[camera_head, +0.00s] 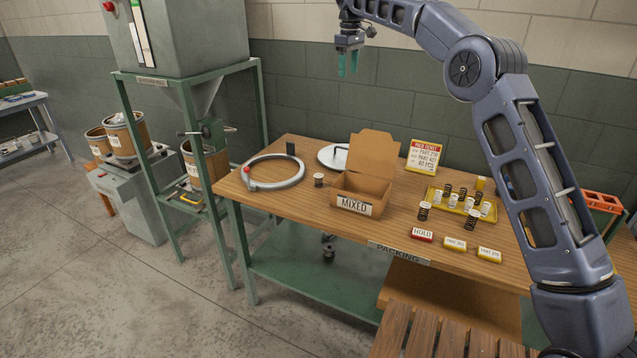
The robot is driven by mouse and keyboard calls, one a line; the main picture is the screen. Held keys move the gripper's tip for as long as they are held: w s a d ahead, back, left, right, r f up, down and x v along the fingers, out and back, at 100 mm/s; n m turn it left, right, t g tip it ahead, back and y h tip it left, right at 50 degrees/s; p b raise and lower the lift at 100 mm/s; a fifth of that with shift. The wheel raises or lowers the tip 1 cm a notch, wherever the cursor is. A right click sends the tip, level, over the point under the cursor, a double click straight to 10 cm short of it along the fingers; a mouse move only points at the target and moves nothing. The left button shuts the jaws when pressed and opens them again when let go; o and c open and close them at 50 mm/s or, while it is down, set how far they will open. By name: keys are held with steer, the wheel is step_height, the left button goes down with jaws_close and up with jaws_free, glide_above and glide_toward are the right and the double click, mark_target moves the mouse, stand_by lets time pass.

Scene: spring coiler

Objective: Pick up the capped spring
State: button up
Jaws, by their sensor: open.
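Several small springs stand on the packing table (290,219). A spring with a pale top (424,210) stands upright in front of the yellow tray's left end. A darker spring (473,219) stands in front of the tray's middle. A small dark-bodied piece with a pale top (318,180) stands alone left of the MIXED box. The yellow tray (432,192) holds several white-topped pieces and dark springs. Which one counts as the capped spring is too small to tell. My gripper (348,66) has teal fingers, is open and empty, and hangs high above the table's back, far from the springs.
An open cardboard box (346,190) labelled MIXED stands mid-table. A grey ring (273,171) and a round white lid (333,157) lie left and behind it. A red HOLD block (421,235), yellow labels (455,243) and a ticket stand (422,157) surround the tray.

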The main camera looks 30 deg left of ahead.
steer(key=n, duration=0.2)
glide_above(319, 176)
step_height(319, 176, down, 6)
steer(key=shift+g, duration=0.3)
steer(key=f, duration=2.7)
steer(key=shift+w+f, duration=0.15)
steer(key=shift+w, duration=0.2)
step_height(319, 176, down, 5)
steer(key=shift+f, duration=0.15)
steer(key=shift+s+a+f, duration=0.1)
steer(key=shift+s+f, duration=0.1)
steer(key=shift+f, duration=1.1)
steer(key=shift+s+f, duration=0.15)
steer(key=shift+f, duration=1.1)
steer(key=c, duration=1.1)
